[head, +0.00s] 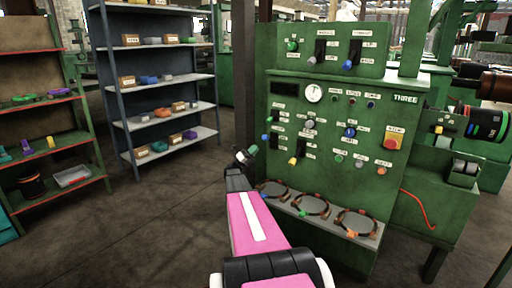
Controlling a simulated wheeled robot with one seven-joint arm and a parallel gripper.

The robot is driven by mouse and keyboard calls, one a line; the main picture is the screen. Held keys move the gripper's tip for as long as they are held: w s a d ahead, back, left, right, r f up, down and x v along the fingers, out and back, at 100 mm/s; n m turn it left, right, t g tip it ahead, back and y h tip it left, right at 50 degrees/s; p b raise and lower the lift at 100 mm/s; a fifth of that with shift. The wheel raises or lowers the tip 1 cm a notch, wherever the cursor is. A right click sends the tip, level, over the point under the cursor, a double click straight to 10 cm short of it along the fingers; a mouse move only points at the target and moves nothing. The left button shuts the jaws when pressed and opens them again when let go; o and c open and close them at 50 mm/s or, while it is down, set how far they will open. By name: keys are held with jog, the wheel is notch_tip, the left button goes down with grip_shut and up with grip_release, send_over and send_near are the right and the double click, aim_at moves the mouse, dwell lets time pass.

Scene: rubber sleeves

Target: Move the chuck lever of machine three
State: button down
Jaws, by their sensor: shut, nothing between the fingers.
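Machine three is the green cabinet (385,85) at the right of the head view, with a white "THREE" label (405,99). Its front carries levers and knobs with small labels. Two black slots with levers sit on the upper panel, one with a blue knob (347,64). Below are a lever with a yellow knob (293,161) and a blue knob (350,132). The labels are too small to read, so I cannot tell which is the chuck lever. My gripper (246,155) is shut and empty, left of the panel's lower part, apparently touching nothing.
A shelf (272,205) with several ringed bands juts out below the panel, close to my arm. A red stop button (393,143) is at the panel's right. Shelving racks (165,118) stand at the left. The floor (150,220) between is clear.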

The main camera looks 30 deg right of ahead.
jog(key=d+f+v, duration=0.1)
jog(key=v, duration=0.8)
jog(key=w+a+r+n+t+y, duration=0.1)
jog(key=w+a+n+t+y, duration=0.4)
jog(key=n+t, duration=0.7)
jog(key=w+a+n+t+y, duration=0.2)
jog(key=a+n+t+y, duration=0.45)
jog(key=n+t, duration=0.5)
jog(key=s+a+f+n+g+y, duration=0.1)
jog(key=s+a+f+n+y, duration=0.15)
jog(key=a+n+y, duration=0.35)
jog(key=s+a+f+n+y, duration=0.1)
jog(key=a+f+n+y, duration=0.2)
jog(key=a+n+y, duration=0.35)
jog(key=s+a+f+n+g+y, duration=0.1)
jog(key=s+a+f+n+g, duration=0.2)
jog(key=s+a, duration=0.35)
jog(key=s+a+f+n+g+y, duration=0.1)
jog(key=s+a+f+n+g, duration=0.15)
jog(key=s+a+g, duration=0.4)
jog(key=s+a+n+g, duration=0.1)
jog(key=s+n+g, duration=0.2)
jog(key=s, duration=1.5)
jog(key=g, duration=0.3)
jog(key=shift+f, duration=0.25)
jog(key=shift+s, duration=0.1)
